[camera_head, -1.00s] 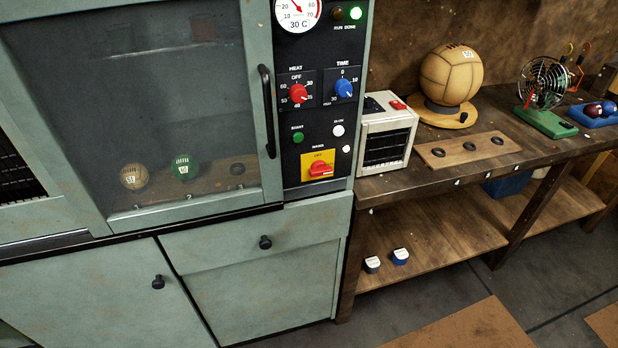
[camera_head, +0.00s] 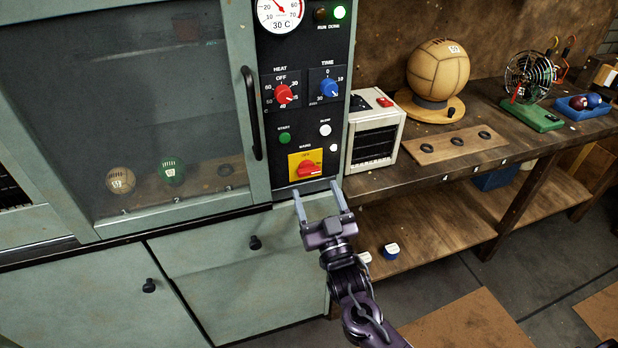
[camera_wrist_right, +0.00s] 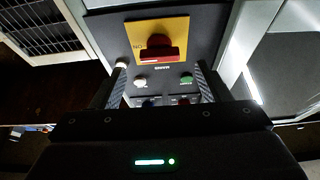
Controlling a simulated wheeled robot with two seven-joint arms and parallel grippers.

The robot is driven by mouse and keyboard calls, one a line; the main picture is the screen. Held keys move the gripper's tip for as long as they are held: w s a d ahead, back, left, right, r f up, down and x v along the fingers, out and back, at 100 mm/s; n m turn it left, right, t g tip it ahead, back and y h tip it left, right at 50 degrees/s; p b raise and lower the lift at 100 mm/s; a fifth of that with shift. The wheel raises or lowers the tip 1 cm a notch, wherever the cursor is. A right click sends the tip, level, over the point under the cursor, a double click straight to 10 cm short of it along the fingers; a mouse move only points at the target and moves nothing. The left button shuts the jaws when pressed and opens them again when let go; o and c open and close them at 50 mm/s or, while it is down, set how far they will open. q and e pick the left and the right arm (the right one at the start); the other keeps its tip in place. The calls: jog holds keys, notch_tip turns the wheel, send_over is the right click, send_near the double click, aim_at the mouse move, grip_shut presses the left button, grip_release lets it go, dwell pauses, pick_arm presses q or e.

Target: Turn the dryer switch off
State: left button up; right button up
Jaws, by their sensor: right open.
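The dryer (camera_head: 240,90) is a pale green cabinet with a glass door and a black control panel. Its main switch is a red rotary handle (camera_head: 308,170) on a yellow plate, low on the panel. The switch also shows in the right wrist view (camera_wrist_right: 160,48), ahead of the fingers. My right gripper (camera_head: 321,192) is open and empty, just below the switch and apart from it in the head view. Its fingers show at both sides in the right wrist view (camera_wrist_right: 160,88). My left gripper is not in view.
A red heat knob (camera_head: 284,94), a blue time knob (camera_head: 329,88) and a green start button (camera_head: 285,138) sit above the switch. A white heater box (camera_head: 376,135) stands right of the panel on a wooden bench (camera_head: 420,190). Two balls (camera_head: 121,180) rest behind the glass.

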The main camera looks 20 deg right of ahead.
aim_at(308, 170)
jog(key=x, duration=0.4)
jog(key=shift+w+p, duration=0.1)
jog(key=shift+p, duration=0.25)
jog(key=c, duration=1)
jog(key=shift+o, duration=0.2)
